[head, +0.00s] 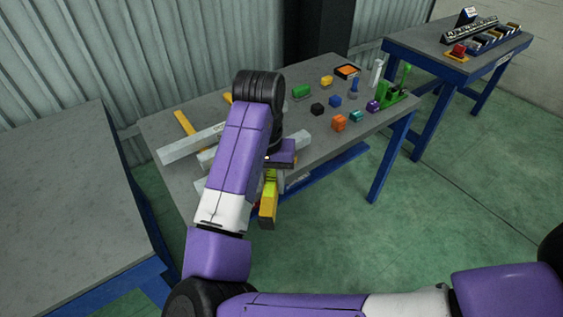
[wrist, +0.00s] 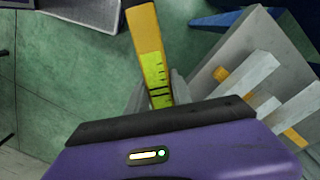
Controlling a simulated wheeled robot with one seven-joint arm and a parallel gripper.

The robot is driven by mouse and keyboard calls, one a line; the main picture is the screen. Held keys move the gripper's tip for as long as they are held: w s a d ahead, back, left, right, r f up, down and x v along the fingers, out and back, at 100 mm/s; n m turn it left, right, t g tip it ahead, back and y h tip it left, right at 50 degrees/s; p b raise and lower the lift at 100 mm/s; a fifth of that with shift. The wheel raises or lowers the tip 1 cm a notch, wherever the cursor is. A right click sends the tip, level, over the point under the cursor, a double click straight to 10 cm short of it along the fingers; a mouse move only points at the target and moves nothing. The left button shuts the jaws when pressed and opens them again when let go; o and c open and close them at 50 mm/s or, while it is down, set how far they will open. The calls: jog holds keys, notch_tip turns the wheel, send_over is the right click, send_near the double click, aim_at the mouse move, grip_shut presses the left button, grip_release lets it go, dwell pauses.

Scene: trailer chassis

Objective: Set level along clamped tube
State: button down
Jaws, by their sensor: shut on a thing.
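My gripper (head: 270,174) is shut on a yellow level (head: 267,206), which hangs out past the front edge of the workbench. The level also shows in the wrist view (wrist: 146,45), between the fingers of my gripper (wrist: 155,92), with its far end pointing up the picture and green floor behind it. Pale square tube (head: 190,143) lies on the left part of the bench with yellow bars (head: 184,123) by it; I cannot tell how it is clamped. Tube (wrist: 249,76) shows at the right of the wrist view, apart from the level. My arm hides part of the tubes.
The workbench (head: 300,110) holds several small coloured blocks, an orange-topped tray (head: 347,72) and a green clamp-like tool (head: 396,92) at its right. A bare grey table (head: 60,200) stands at left, another bench (head: 425,45) at back right. Green floor lies open between.

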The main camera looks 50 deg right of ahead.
jog(key=a+f+n, duration=0.6)
jog(key=a+f, duration=0.1)
jog(key=f, duration=0.4)
jog(key=a+f+n, duration=0.5)
jog(key=a+f, duration=0.2)
jog(key=f, duration=0.4)
jog(key=shift+s+a+n+t, duration=0.25)
jog(key=shift+s+n+t, duration=0.05)
jog(key=shift+n+t, duration=0.1)
